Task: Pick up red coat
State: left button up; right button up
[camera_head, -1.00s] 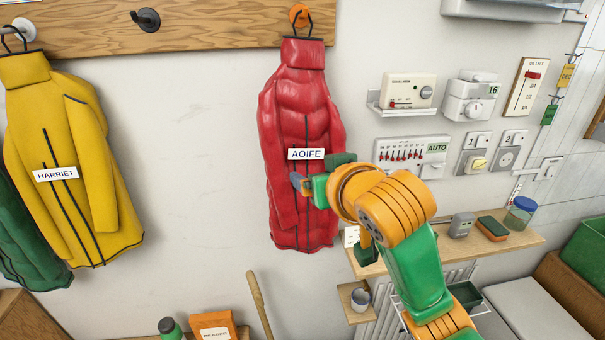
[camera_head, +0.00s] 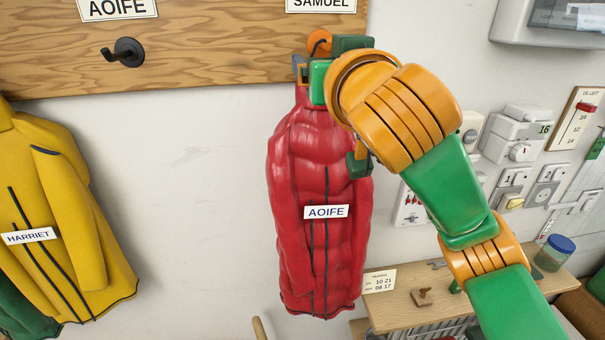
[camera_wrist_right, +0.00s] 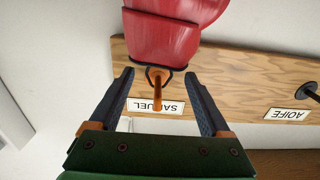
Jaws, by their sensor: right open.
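The red coat (camera_head: 320,225), tagged AOIFE, hangs by a dark loop from an orange hook (camera_head: 319,42) on the wooden rack board. The board label above that hook reads SAMUEL. My right gripper (camera_wrist_right: 160,78) is open at the top of the coat. In the right wrist view, which is upside down, its two dark fingers stand either side of the hook and loop, and the coat's collar (camera_wrist_right: 165,35) lies just beyond them. In the head view my right gripper and arm hide most of the collar and loop. My left gripper is not in view.
An empty black hook (camera_head: 123,52) sits under the AOIFE board label (camera_head: 117,8). A yellow coat (camera_head: 60,215) tagged HARRIET hangs at left, partly over a green one. A small wooden shelf (camera_head: 430,300) and wall switches are at right. The wall between the coats is bare.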

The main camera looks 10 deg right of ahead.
jog(key=shift+w+f, duration=0.2)
jog(key=shift+w, duration=0.35)
jog(key=shift+w+f, duration=0.15)
jog(key=shift+w, duration=0.4)
jog(key=shift+s, duration=0.2)
jog(key=c, duration=0.3)
jog(key=shift+s+r, duration=0.1)
grip_shut()
jog(key=shift+r, duration=0.1)
